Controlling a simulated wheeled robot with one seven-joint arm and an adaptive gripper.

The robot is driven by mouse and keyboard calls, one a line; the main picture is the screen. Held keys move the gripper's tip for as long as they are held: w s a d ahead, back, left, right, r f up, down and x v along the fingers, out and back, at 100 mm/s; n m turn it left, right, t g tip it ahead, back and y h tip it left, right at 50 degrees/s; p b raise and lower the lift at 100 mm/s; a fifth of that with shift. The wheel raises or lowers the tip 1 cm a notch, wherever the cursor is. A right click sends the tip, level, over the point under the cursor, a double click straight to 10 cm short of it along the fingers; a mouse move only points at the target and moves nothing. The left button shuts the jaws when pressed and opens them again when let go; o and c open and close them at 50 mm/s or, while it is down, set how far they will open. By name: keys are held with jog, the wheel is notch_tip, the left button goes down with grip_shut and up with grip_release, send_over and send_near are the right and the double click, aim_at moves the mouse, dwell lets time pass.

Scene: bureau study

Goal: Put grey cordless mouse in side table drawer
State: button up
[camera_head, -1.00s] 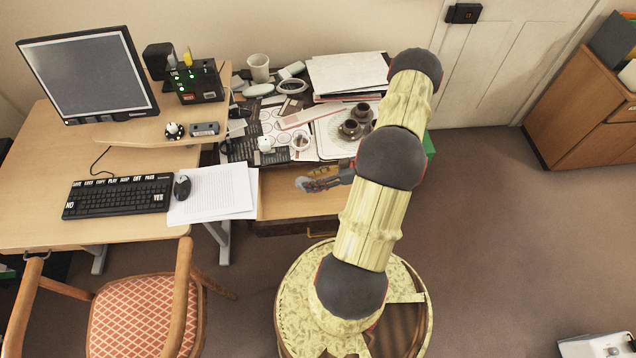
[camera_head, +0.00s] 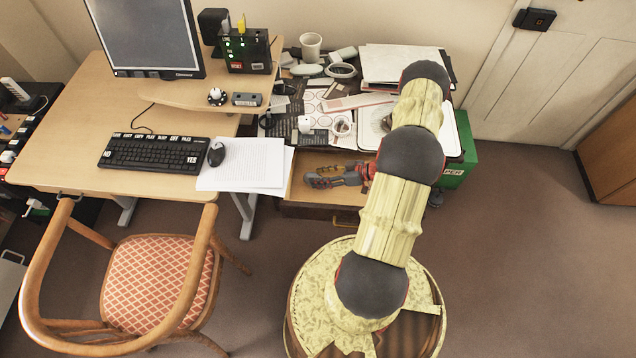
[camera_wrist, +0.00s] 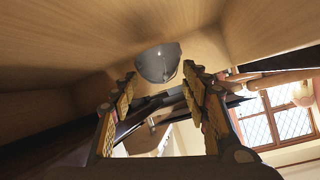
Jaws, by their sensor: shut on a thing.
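A grey rounded mouse (camera_wrist: 158,62) shows in the wrist view between my fingertips, with pale wooden drawer surfaces around it. My gripper (camera_wrist: 160,80) is shut on it. In the head view my gripper (camera_head: 318,179) reaches from the right over the pulled-out side table drawer (camera_head: 300,196), its tips near the drawer's left side. The mouse is too small there to tell from the fingers. I cannot tell whether the mouse touches the drawer bottom. The drawer's right part is hidden behind my arm.
The side table top above the drawer is cluttered with papers, a white cup (camera_head: 311,46) and a tray (camera_head: 455,150). A dark mouse (camera_head: 216,153) lies on white paper on the desk, beside a keyboard (camera_head: 153,153). A chair (camera_head: 157,285) stands front left; a green bin (camera_head: 458,165) stands at right.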

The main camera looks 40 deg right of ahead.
jog(key=shift+w+a+f, duration=0.15)
jog(key=shift+w+f, duration=0.1)
jog(key=shift+f, duration=0.15)
jog(key=shift+w+f+b, duration=0.2)
jog(key=shift+f+b, duration=0.65)
jog(key=shift+f, duration=0.85)
jog(key=shift+a+f, duration=0.1)
jog(key=o, duration=1.4)
jog(key=p+v, duration=0.3)
jog(key=v, duration=0.9)
